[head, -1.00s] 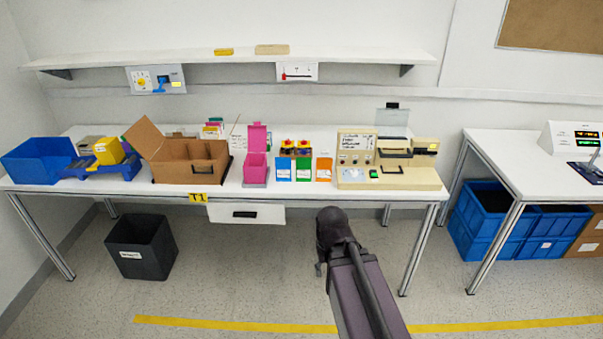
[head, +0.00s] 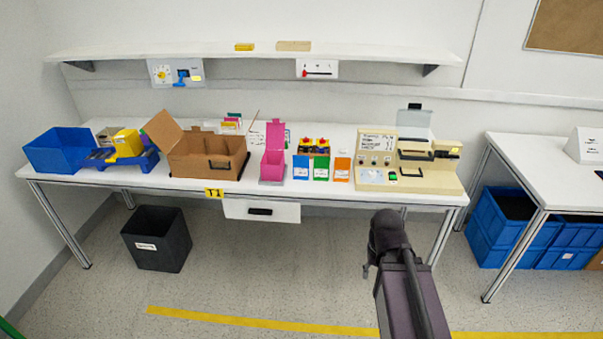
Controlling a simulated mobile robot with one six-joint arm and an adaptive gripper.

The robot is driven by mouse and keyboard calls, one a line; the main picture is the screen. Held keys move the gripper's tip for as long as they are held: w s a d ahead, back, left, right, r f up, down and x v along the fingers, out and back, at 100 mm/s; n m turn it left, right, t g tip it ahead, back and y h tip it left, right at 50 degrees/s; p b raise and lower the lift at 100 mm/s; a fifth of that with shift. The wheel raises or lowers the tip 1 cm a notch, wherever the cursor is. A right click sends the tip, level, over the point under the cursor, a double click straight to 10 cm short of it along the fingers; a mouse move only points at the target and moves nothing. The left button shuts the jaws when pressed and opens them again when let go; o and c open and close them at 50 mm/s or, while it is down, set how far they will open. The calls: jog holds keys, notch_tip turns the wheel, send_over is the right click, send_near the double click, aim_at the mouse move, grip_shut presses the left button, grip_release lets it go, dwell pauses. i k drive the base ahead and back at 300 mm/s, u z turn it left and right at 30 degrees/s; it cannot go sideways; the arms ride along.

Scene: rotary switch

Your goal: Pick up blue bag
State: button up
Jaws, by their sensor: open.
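The blue bag (head: 301,168) is a small flat blue packet with a white label. It stands upright on the white workbench (head: 335,190), left of a green bag (head: 321,168) and an orange bag (head: 342,170). My dark arm reaches in from the bottom right. My gripper (head: 370,267) shows only as a small dark finger-like part at the arm's far end; the rest is hidden. It is in front of the bench, to the lower right of the blue bag and apart from it. I see nothing held.
A pink box (head: 273,158) stands just left of the bags, with an open cardboard box (head: 208,158) beyond it. A beige machine (head: 408,178) is on the right. A drawer (head: 262,211) hangs under the bench. A dark bin (head: 157,240) stands on the floor.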

aim_at(300, 163)
jog(key=i, duration=0.95)
